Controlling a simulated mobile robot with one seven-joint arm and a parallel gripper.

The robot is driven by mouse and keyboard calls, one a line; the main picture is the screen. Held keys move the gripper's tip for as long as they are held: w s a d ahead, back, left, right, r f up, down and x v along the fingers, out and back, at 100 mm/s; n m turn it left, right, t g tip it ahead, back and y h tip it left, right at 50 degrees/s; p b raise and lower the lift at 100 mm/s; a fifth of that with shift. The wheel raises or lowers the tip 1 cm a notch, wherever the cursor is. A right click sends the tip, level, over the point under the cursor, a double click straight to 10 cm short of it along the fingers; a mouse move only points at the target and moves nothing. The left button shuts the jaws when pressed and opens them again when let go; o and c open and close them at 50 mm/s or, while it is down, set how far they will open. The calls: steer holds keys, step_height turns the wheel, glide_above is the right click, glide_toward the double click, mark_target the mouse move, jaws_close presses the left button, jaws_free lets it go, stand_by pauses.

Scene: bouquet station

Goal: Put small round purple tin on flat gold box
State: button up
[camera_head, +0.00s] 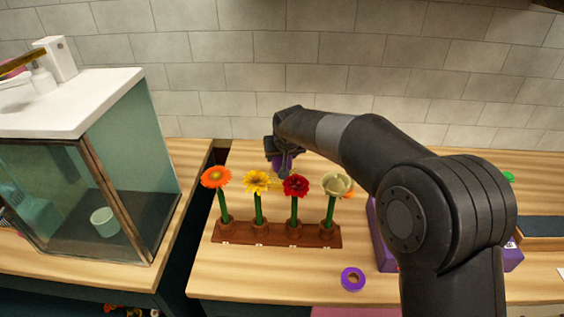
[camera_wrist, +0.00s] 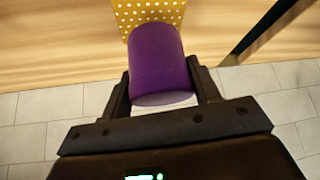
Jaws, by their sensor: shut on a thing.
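The small round purple tin (camera_wrist: 160,62) is between the fingers of my gripper (camera_wrist: 164,84) in the wrist view. My gripper is shut on it. The flat gold box (camera_wrist: 150,12), with white dots, shows just beyond the tin at the top of the wrist view. The tin hides part of the box, and I cannot tell whether they touch. In the head view, my gripper (camera_head: 284,160) is behind the flower row, with a little purple of the tin showing. I cannot make out the gold box clearly there.
A brown rack (camera_head: 276,234) with several flowers stands in front of my gripper. A purple ring-shaped roll (camera_head: 353,279) lies at the front. A purple box (camera_head: 384,249) stands partly behind my arm. A glass case (camera_head: 90,190) is left, across a dark gap.

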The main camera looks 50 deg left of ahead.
steer(key=shift+f, duration=1.25)
steer(key=shift+f, duration=0.15)
steer(key=o, duration=1)
steer(key=shift+o, duration=0.2)
